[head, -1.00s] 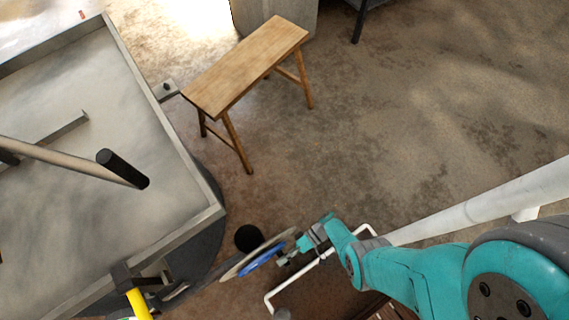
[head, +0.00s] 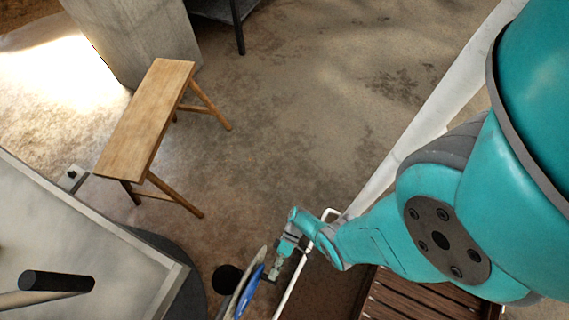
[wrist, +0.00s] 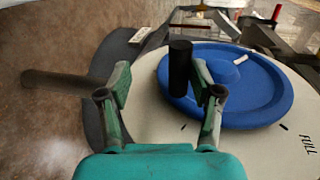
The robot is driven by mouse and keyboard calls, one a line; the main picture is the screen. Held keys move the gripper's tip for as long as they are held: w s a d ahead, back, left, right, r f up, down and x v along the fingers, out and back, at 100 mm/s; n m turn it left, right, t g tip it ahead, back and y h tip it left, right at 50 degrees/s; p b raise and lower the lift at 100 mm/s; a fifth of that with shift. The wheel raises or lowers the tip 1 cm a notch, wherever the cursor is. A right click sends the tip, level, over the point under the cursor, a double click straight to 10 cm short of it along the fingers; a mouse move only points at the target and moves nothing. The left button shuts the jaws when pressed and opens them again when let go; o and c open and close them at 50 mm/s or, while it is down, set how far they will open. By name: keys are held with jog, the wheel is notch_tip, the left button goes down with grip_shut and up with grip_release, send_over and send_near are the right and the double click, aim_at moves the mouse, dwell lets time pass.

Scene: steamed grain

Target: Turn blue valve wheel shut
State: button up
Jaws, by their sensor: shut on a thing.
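The blue valve wheel (wrist: 262,92) lies in front of a pale round dial plate (wrist: 150,115) in the wrist view. The plate carries black marks and the word FULL. A black upright handle (wrist: 180,68) stands on the wheel's left part. My gripper (wrist: 160,78) has a finger on each side of this handle and is shut on it; the exact contact is hard to see. In the head view the wheel (head: 251,293) shows nearly edge-on at the bottom, with my gripper (head: 277,270) at its right side.
A metal tank (head: 75,225) with a black-ended bar (head: 55,281) stands at the left. A wooden stool (head: 140,125) stands behind it. A white pipe (head: 430,110) and slatted wood (head: 420,295) lie near my arm. The floor in the middle is clear.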

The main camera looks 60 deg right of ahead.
jog(key=v, duration=0.8)
jog(key=shift+s+d, duration=0.15)
jog(key=shift+d, duration=0.1)
jog(key=shift+r, duration=0.1)
